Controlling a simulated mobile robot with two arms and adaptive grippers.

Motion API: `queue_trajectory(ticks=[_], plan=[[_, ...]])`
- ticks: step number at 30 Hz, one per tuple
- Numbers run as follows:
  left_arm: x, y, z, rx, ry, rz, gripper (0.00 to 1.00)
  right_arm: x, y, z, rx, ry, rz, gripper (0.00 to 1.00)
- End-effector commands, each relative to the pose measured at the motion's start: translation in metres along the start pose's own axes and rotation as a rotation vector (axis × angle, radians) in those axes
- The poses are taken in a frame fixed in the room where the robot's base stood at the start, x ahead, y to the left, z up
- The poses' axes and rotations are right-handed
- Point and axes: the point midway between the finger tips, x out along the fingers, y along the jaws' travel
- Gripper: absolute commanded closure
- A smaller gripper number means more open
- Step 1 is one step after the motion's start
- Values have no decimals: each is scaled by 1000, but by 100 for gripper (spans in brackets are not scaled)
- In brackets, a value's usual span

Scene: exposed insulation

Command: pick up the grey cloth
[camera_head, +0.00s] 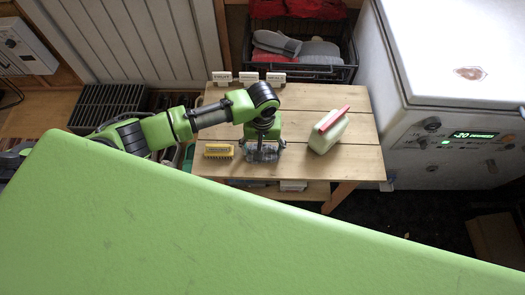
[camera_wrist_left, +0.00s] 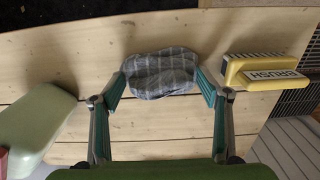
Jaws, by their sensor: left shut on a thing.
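The grey checked cloth (camera_wrist_left: 160,74) lies bunched on the wooden table between the fingers of my left gripper (camera_wrist_left: 160,84) in the left wrist view. Both teal fingertips press against its two sides, so the gripper is shut on it. In the head view my left gripper (camera_head: 263,152) points down at the table's front middle, and the cloth is mostly hidden by it. I cannot tell whether the cloth touches the table. My right gripper is in neither view.
A yellow brush (camera_head: 218,151) lies left of the gripper on the wooden table (camera_head: 335,95). A pale green container with a red strip (camera_head: 328,130) stands to the right. Small labelled signs (camera_head: 248,77) line the back edge. A white freezer (camera_head: 450,60) stands right of the table.

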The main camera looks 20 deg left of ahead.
Motion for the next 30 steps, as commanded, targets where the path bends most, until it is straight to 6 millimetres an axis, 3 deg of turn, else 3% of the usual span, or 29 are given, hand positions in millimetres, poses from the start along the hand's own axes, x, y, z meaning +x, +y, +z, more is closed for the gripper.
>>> queue_trajectory(ticks=[8,14,22,30], plan=[[-6,0,0,-1,0,1,43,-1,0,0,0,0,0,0],[-34,0,-1,-1,2,2,43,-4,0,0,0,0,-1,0],[-94,24,47,4,1,6,43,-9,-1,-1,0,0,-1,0],[-119,50,103,3,-2,4,43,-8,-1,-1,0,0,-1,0]])
